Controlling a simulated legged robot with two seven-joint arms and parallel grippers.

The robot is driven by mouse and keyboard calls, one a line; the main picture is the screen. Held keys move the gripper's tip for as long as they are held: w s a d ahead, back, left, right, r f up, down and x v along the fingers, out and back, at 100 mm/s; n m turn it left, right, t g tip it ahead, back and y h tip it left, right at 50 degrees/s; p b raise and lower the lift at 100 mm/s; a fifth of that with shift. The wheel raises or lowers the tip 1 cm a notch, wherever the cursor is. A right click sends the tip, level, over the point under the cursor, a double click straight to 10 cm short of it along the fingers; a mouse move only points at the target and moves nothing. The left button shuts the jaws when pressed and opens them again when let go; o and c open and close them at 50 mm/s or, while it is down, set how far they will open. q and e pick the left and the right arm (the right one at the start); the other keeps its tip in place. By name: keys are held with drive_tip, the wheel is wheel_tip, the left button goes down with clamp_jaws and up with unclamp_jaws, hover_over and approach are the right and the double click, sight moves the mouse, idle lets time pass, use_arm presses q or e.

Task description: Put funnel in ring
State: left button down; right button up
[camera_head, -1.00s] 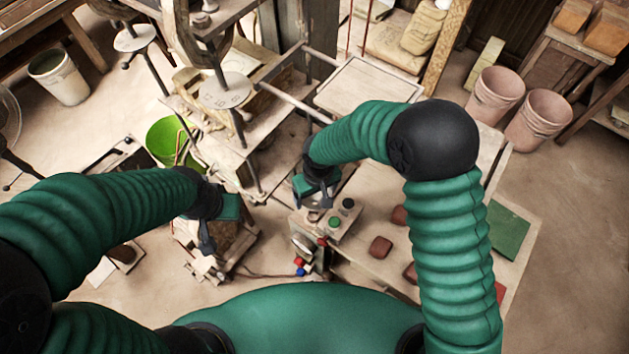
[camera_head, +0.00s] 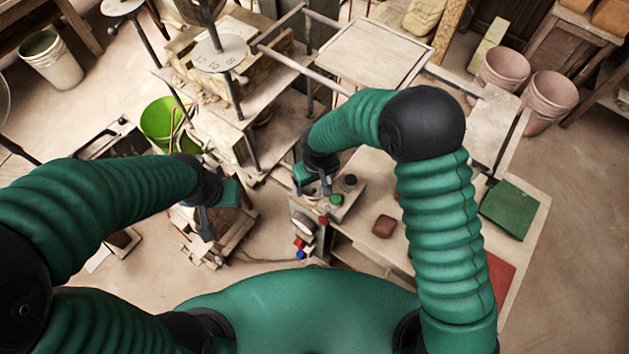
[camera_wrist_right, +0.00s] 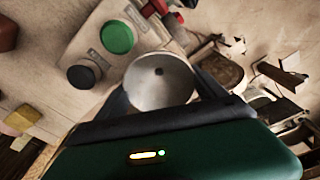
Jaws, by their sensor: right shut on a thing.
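My right gripper (camera_head: 318,186) is shut on a grey metal funnel, over the button box at the table's near left corner. In the right wrist view the funnel (camera_wrist_right: 160,85) sits between the dark fingers, its round mouth facing the camera and a small dark hole at its centre. In the head view the gripper and wrist mostly hide it. I cannot make out the ring for certain. My left gripper (camera_head: 207,222) hangs at the left, over a small wooden stand, apart from the funnel; its finger gap is unclear.
The button box has a green button (camera_head: 336,199), a black button (camera_head: 349,181) and a red button (camera_head: 324,219). A reddish block (camera_head: 384,226) and a green slab (camera_head: 508,209) lie on the table. The press (camera_head: 220,54) stands beyond, with a lime bucket (camera_head: 160,125) at its left.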

drive_tip(key=shift+w+a, duration=0.1)
drive_tip(key=o, duration=1.2)
drive_tip(key=shift+a, duration=0.1)
drive_tip(key=shift+o, duration=1.4)
drive_tip(key=shift+s+r, duration=0.1)
drive_tip(key=shift+s, duration=0.1)
